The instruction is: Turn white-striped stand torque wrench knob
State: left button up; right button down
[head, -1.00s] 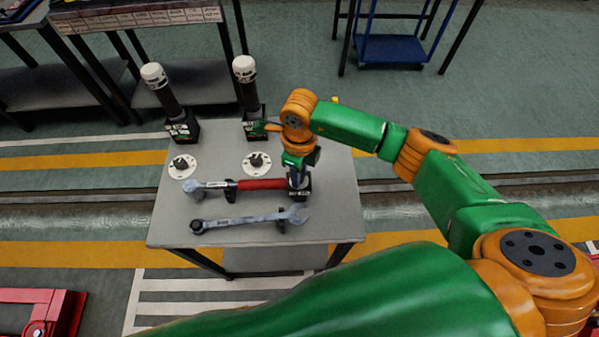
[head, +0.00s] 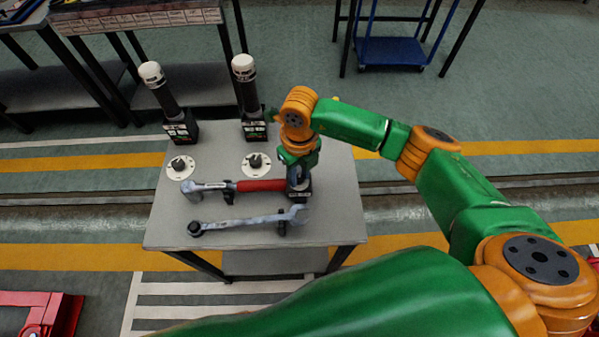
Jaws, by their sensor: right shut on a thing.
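A torque wrench with a red grip (head: 262,185) and a silver ratchet head lies in a holder across the grey table (head: 330,228). My right gripper (head: 299,192) points down at the wrench's right end and is shut there; the knob between its fingers is mostly hidden by the gripper. Two round white dials with dark knobs lie behind the wrench, a left dial (head: 190,168) and a right dial (head: 250,170). I cannot make out a white stripe on the stand. My left gripper is not in view.
A grey open-end wrench (head: 245,222) lies on supports in front of the torque wrench. Two dark posts with white caps, the left post (head: 165,98) and the right post (head: 248,95), stand at the table's back. A blue cart (head: 392,50) stands beyond.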

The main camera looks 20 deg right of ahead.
aim_at(299, 178)
jog(key=c, duration=0.6)
grip_release()
notch_tip(299, 178, up, 6)
jog(key=shift+r+b, duration=0.25)
jog(key=shift+b, duration=0.6)
jog(key=shift+r, duration=0.35)
